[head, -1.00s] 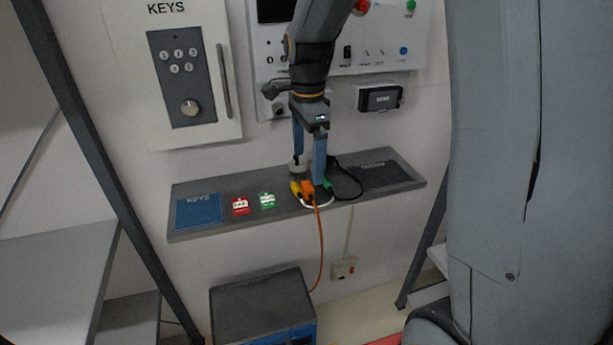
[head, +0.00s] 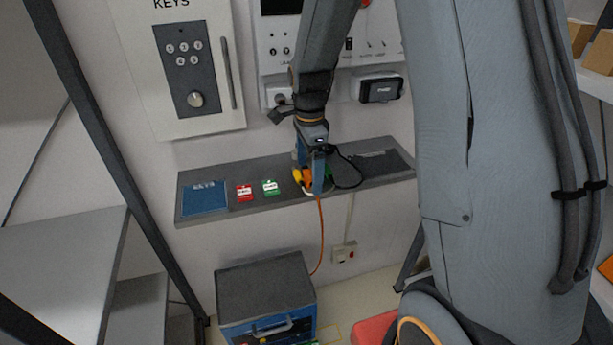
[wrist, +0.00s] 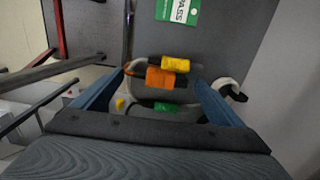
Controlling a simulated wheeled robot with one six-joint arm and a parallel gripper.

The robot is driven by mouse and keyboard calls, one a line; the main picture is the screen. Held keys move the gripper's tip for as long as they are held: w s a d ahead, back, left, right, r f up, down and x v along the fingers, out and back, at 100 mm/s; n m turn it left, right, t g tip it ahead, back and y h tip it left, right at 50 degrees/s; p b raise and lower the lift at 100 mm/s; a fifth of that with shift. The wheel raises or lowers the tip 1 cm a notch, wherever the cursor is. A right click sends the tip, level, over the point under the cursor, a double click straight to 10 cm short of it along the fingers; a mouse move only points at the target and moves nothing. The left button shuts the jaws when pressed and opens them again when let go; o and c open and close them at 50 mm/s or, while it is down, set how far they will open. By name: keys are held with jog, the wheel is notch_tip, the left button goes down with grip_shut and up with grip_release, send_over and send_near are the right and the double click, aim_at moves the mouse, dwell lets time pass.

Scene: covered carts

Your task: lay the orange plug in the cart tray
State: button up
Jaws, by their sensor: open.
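The orange plug (head: 308,177) lies on the grey wall shelf beside the yellow plug (head: 297,175), its orange cable hanging over the front edge. My gripper (head: 311,176) is low over the shelf at the plugs, and a blue finger partly hides them. In the wrist view, my gripper (wrist: 160,79) is open with its fingers to either side of the orange plug (wrist: 162,79). The yellow plug (wrist: 179,62) lies just beyond it and the green plug (wrist: 166,106) nearer. I cannot make out the cart tray for certain.
The shelf (head: 235,176) also holds a blue KEYS mat (head: 205,198), a red tag (head: 244,193) and a green tag (head: 270,187). A black cable (head: 352,172) loops right of the plugs. A dark-topped blue box (head: 265,288) stands below. Wall panels rise behind.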

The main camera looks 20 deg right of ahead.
jog(key=c, duration=1.2)
jog(key=shift+r+b, duration=0.2)
jog(key=shift+b, duration=0.1)
